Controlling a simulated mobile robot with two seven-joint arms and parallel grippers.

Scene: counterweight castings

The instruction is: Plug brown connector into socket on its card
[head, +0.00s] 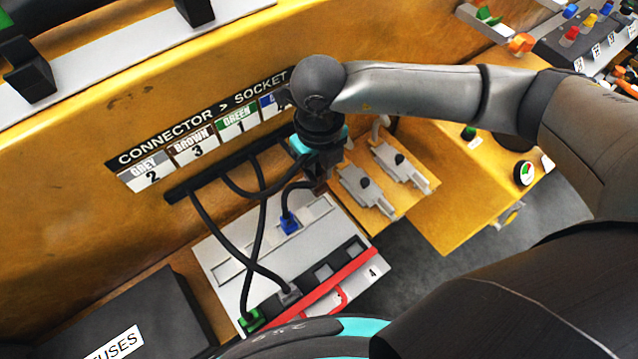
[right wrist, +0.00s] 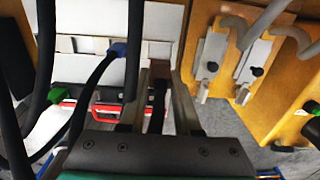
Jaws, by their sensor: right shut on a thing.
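My right gripper (head: 317,184) is above the white panel's upper right end, shut on the brown connector (right wrist: 158,82), which sits between its fingers in the right wrist view. A black cable runs to it. The card (head: 205,130) on the yellow wall pairs brown with 3. On the white panel (head: 222,262), the green connector (head: 250,320) and grey connector (head: 289,293) sit in the two left sockets of the row. Two dark sockets to their right, the third (head: 323,271) and fourth (head: 353,249), look empty. The blue connector (head: 289,226) stands in the panel's upper slot. My left gripper is not in view.
A red strip (head: 330,287) runs along the socket row. Black cables (head: 262,225) from a black bar (head: 225,172) cross over the panel. Grey toggle clamps (head: 400,163) stand right of the panel. A black fuses box (head: 135,325) lies at lower left.

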